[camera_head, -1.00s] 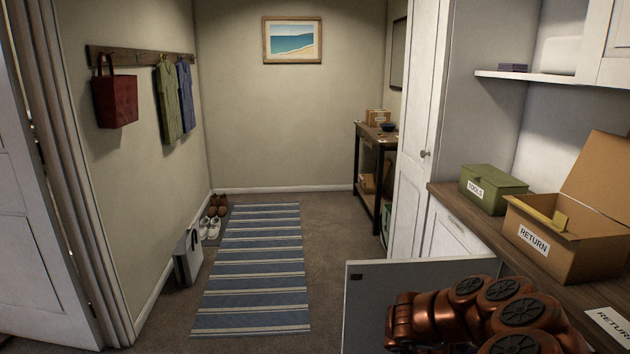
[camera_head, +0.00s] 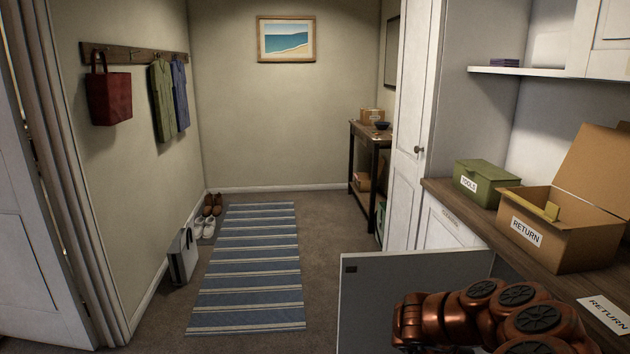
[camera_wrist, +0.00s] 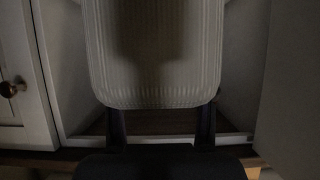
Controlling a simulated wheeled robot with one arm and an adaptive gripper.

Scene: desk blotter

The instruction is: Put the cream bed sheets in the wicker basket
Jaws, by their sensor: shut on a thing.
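In the wrist view a pale, cream-grey ribbed cloth bundle with rounded corners, which looks like the cream bed sheets (camera_wrist: 155,75), fills the upper middle. My gripper (camera_wrist: 160,112) is shut on its near end, with one dark finger at each side below it. The far end of the sheets is cut off by the frame. The wrist view is dark, with pale cabinet panels on both sides. In the head view my copper-coloured arm reaches down at the lower right, and the gripper and sheets are out of sight there. No wicker basket shows in either view.
A grey open door panel (camera_head: 410,290) stands at my arm. On the wooden counter are a cardboard RETURN box (camera_head: 565,235) and a green TOOLS box (camera_head: 483,182). A white cabinet door with a round knob (camera_wrist: 12,88) is left in the wrist view. A striped rug (camera_head: 250,265) lies on open floor.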

